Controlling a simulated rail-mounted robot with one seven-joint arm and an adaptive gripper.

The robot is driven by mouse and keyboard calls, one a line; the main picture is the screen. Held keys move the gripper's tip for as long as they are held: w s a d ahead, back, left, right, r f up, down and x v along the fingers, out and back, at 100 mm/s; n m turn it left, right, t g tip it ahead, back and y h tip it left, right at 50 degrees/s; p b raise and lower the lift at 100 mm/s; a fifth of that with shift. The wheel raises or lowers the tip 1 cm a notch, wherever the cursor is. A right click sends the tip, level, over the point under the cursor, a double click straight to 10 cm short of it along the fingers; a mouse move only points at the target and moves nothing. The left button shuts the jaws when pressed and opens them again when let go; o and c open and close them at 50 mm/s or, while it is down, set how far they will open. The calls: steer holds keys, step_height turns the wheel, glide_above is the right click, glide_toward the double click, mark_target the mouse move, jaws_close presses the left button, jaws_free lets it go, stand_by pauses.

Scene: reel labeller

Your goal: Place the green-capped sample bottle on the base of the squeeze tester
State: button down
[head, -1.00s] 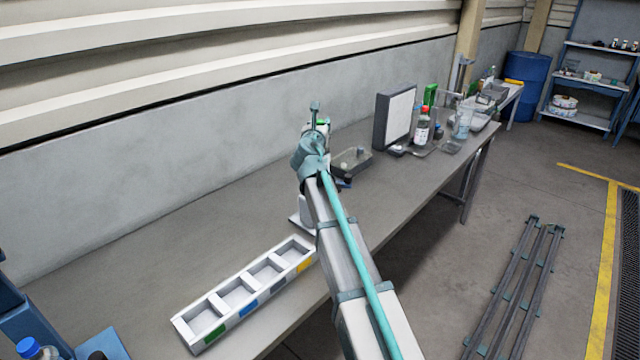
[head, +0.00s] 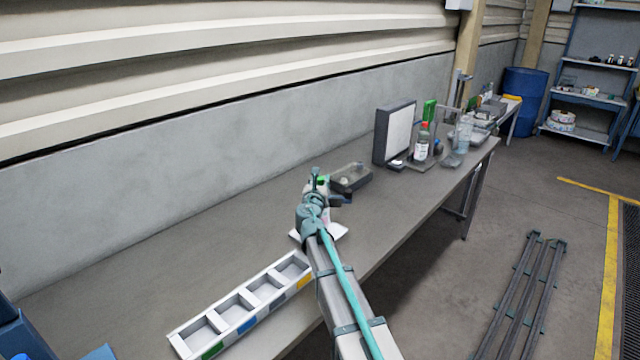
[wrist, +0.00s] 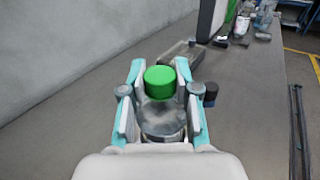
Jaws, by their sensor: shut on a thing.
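The green-capped sample bottle (wrist: 160,83) stands between my gripper's fingers in the wrist view, its cap above them and its clear body partly hidden. My gripper (wrist: 160,100) is shut on it. In the head view my gripper (head: 321,186) is over the bench, with a bit of the green cap (head: 323,181) showing beyond it. A white plate (head: 338,232) lies below and behind my arm and is mostly hidden. I cannot tell if it is the squeeze tester's base, or how far the bottle is above it.
A grey open box (head: 352,178) sits just beyond my gripper. A dark knob-like part (wrist: 210,93) is close to the right finger. A white compartment tray (head: 240,308) lies at the front left. A dark-framed panel (head: 394,133) and a red-capped bottle (head: 422,144) stand farther back. Bench at left is clear.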

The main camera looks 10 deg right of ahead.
steer(key=shift+f, duration=0.25)
steer(key=c, duration=0.9)
jaws_free()
steer(key=shift+o, duration=0.2)
steer(key=shift+r, duration=0.1)
steer(key=b+v, duration=0.2)
steer(key=v, duration=1)
